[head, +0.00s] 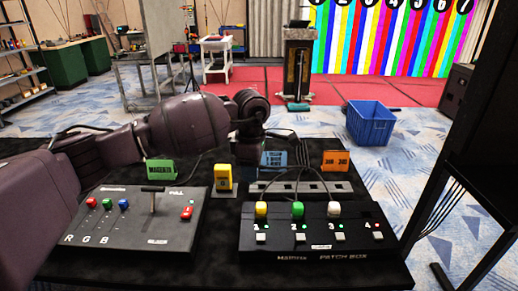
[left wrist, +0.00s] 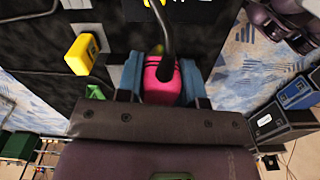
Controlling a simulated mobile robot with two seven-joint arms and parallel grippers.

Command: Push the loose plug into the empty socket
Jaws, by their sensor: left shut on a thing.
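The patch box (head: 318,240) stands at the right of the table, with yellow (head: 261,209), green (head: 298,210) and white (head: 334,209) plugs in positions 1 to 3. Position 4 holds no plug, and its small light (head: 377,226) is red. The other lights are green. My left gripper (head: 252,150) is behind the boxes at the table's far side. In the left wrist view its blue fingers (left wrist: 160,82) are shut on a pink plug (left wrist: 161,78) with a black cable. The pink plug is hidden in the head view. My right gripper is not in view.
A control box (head: 135,222) with knobs and a T-handle stands left. A dark post (head: 480,150) rises at right.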

